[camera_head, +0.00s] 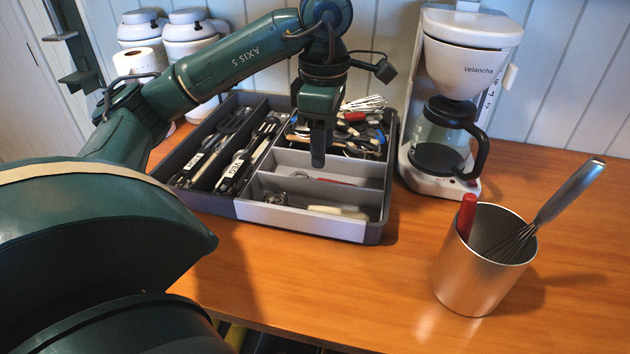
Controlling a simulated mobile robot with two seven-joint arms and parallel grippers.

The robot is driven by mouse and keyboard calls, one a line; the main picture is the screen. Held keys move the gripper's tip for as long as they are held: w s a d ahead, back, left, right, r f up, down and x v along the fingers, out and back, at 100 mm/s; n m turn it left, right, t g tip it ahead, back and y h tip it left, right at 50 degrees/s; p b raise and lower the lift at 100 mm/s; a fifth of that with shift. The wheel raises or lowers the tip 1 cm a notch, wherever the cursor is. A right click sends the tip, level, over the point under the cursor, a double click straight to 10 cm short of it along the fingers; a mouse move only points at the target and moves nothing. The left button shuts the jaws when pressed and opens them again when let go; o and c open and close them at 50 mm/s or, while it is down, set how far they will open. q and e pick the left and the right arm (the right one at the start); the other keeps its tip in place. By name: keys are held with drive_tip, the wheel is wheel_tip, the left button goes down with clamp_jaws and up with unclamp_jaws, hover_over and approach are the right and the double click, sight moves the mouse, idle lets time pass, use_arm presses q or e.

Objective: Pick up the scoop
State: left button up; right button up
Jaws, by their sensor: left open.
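The grey utensil tray (300,222) stands on the wooden counter, split into several compartments. I cannot tell for certain which utensil is the scoop. The front compartment holds a pale-handled utensil (338,212) and a small metal piece (277,199). The compartment behind it holds a thin red-handled item (336,182). My left gripper (318,160) points down over the middle of the tray, in front of the crowded back-right compartment. It is open, and I see nothing held in it. Its fingers hide part of the tray. My right gripper is not in view.
A white coffee maker (470,30) with a glass jug stands right of the tray. A metal cup (478,275) with a whisk (565,195) and a red-handled utensil (467,215) stands front right. White canisters (190,30) and a paper roll (140,62) stand back left. The counter's front middle is clear.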

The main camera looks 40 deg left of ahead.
use_arm(q)
drive_tip(key=f, duration=0.1)
drive_tip(key=b, duration=0.3)
hover_over(323, 208)
drive_tip(key=f, duration=0.7)
drive_tip(key=shift+a+f, duration=0.2)
drive_tip(key=shift+d+f, duration=0.2)
drive_tip(key=shift+f, duration=2.5)
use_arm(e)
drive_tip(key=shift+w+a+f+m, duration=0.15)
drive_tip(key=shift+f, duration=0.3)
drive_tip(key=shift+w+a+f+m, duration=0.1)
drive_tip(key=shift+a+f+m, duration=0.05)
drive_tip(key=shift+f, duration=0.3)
use_arm(q)
drive_tip(key=shift+c, duration=0.6)
clamp_jaws()
